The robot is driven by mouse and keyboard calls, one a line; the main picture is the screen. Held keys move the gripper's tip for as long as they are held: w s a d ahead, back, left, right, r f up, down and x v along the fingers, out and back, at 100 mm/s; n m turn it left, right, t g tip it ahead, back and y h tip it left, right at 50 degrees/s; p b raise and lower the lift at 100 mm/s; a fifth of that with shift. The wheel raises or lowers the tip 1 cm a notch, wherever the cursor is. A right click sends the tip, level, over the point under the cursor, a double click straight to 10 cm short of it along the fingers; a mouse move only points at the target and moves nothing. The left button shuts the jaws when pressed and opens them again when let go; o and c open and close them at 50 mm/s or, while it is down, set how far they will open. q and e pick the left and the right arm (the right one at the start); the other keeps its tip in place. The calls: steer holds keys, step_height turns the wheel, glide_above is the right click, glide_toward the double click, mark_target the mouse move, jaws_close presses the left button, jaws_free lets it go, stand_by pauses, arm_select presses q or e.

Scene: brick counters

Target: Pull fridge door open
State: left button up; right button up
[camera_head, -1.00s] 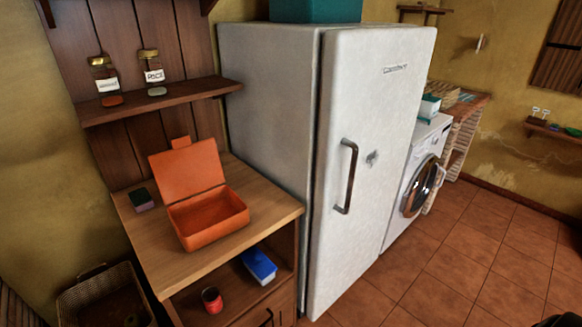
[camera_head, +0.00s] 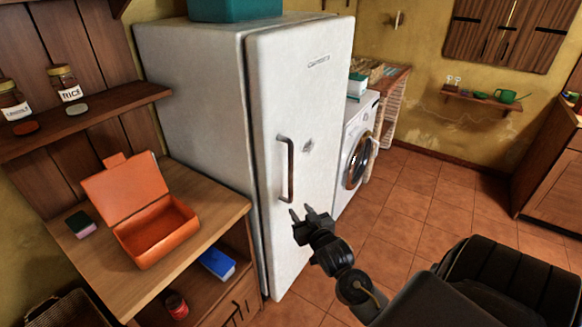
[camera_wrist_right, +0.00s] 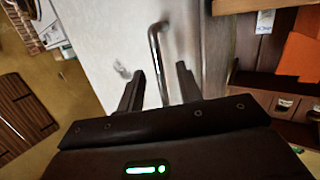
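The white fridge door (camera_head: 305,110) is closed against the fridge body. Its dark vertical bar handle (camera_head: 289,168) is at the door's left side. My right gripper (camera_head: 300,212) is open and empty, just in front of the door and a little below and right of the handle's lower end. In the right wrist view the handle (camera_wrist_right: 155,45) lies ahead, between the directions of the two spread fingers (camera_wrist_right: 162,78), and the fingers look apart from it. My left gripper is not in view.
A wooden counter (camera_head: 100,265) with an open orange box (camera_head: 150,215) stands left of the fridge. A teal box (camera_head: 235,8) sits on the fridge. A washing machine (camera_head: 355,150) stands to its right. The tiled floor (camera_head: 425,205) in front is mostly clear.

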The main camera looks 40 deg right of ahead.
steer(key=t, duration=0.2)
glide_toward(292, 172)
steer(key=shift+m+h, duration=0.3)
steer(key=shift+h, duration=0.1)
steer(key=p+x, duration=0.1)
steer(key=x, duration=0.5)
steer(key=p+x, duration=0.1)
steer(key=x, duration=0.2)
steer(key=shift+w+a+p, duration=0.15)
steer(key=shift+w+p, duration=0.15)
steer(key=shift+w, duration=0.75)
steer(key=shift+c, duration=0.2)
jaws_close()
